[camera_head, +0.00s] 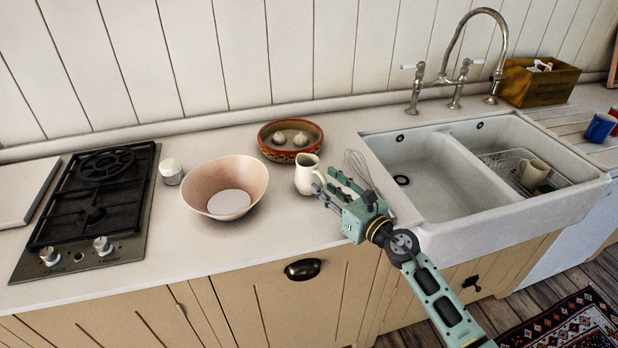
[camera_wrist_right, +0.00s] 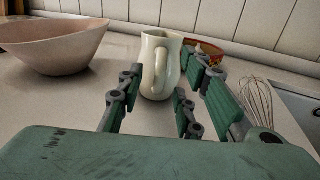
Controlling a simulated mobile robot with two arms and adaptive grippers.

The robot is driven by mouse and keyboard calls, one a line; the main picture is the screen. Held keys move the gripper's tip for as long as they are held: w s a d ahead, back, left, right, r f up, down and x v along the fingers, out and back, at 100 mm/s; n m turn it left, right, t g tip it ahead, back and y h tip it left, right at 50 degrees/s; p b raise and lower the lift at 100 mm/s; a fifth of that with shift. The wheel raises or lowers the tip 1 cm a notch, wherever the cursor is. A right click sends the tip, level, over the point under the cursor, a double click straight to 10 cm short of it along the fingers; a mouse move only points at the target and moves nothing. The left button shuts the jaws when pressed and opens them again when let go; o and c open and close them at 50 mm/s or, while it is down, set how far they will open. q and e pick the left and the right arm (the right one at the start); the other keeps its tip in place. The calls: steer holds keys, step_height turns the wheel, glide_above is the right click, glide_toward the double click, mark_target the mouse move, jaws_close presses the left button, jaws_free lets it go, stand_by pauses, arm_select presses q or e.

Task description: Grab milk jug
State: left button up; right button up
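The milk jug (camera_head: 306,178) is a small cream pitcher standing upright on the white counter, between the pink bowl and the sink. My right gripper (camera_head: 328,183) reaches in from the lower right, its fingertips close by the jug's right side. In the right wrist view the jug (camera_wrist_right: 159,68) is straight ahead, its handle facing me. The right gripper (camera_wrist_right: 158,98) is open, with fingers spread to the left and right of the jug. I cannot tell whether any finger touches it. My left gripper is not in view.
A pink bowl (camera_head: 208,178) and a small white jar (camera_head: 171,172) stand left of the jug. A red-brown dish (camera_head: 270,152) with garlic bulbs is behind it. A wire whisk (camera_head: 358,164) lies to the right, beside the sink (camera_head: 420,215). A gas hob (camera_head: 75,205) is at the left.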

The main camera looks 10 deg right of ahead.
steer(key=shift+x, duration=0.8)
steer(key=shift+s, duration=0.1)
steer(key=shift+c, duration=0.5)
jaws_close()
